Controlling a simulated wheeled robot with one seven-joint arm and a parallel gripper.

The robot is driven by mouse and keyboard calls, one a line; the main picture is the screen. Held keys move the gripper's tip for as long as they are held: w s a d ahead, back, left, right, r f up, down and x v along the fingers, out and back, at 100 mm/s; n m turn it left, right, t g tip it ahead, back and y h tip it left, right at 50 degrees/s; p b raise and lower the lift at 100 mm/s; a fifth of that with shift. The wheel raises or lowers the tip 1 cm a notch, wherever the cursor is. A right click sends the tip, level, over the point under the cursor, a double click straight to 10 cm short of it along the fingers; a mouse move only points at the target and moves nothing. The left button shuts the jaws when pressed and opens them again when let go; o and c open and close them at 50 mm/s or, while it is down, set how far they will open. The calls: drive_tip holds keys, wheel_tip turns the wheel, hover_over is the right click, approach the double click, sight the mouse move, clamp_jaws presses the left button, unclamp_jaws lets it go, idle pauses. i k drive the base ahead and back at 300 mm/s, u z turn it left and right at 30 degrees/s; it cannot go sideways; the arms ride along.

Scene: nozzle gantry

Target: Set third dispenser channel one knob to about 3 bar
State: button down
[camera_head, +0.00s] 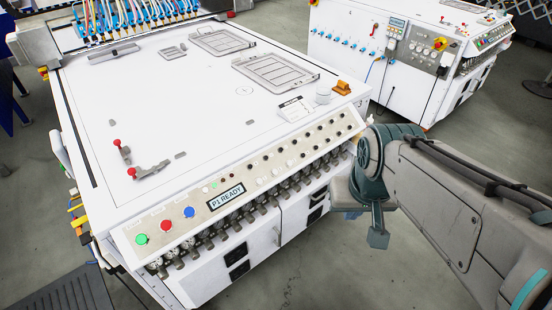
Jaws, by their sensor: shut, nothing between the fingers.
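A row of small grey regulator knobs with round gauges (221,236) runs under the sloped front panel of the large white machine (200,110). They are too small to read, and I cannot tell which is the third dispenser's channel one knob. My gripper (378,239) hangs at the end of my arm, right of the row's far end and apart from the knobs in the picture. Its narrow teal end points down and is shut, with nothing held. The arm covers part of the view to the right of the machine.
The control panel (225,197) has green, red and blue buttons, a "P1 READY" display (226,196) and rows of dark knobs. A second white machine (345,50) stands behind at right. Grey floor (310,262) is clear in front. Yellow-orange fittings (80,222) stick out at left.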

sight(163, 275)
drive_tip(key=u, duration=0.05)
drive_tip(key=k, duration=0.15)
drive_tip(key=u, duration=1.75)
